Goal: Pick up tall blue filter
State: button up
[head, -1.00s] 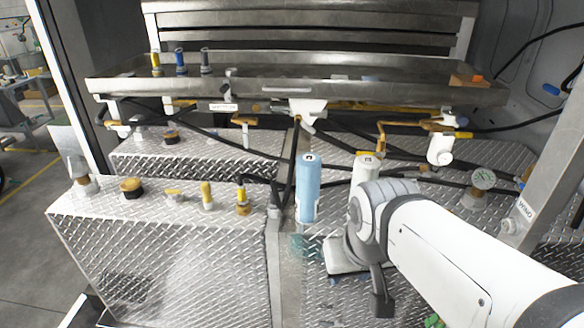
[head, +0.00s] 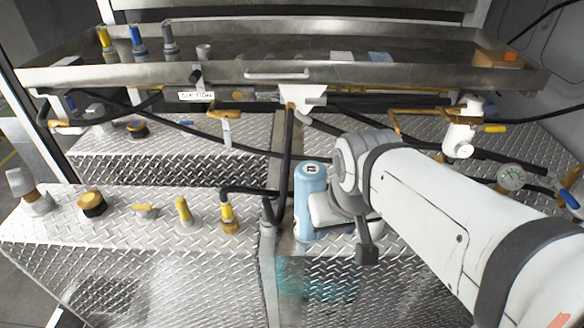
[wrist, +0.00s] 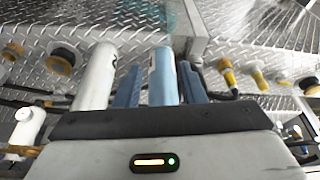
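The tall blue filter (head: 309,200) stands upright on the metal plate deck in the head view, left of my arm. My gripper (wrist: 159,76) is open in the wrist view, with one blue finger on each side of the blue filter (wrist: 163,78). A gap shows between the filter and the left finger; the right finger is very close to it, and I cannot tell whether they touch. In the head view the gripper body overlaps the filter's right side and the fingers are hidden.
A white filter (wrist: 97,78) stands close to the left finger in the wrist view; my arm hides it in the head view. A metal tray (head: 220,73) spans above the deck. Yellow-handled valves (head: 228,216) and a black hose (head: 287,165) stand left of the filter.

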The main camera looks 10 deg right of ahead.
aim_at(311, 177)
jog(key=shift+o, duration=0.3)
jog(key=shift+s, duration=0.1)
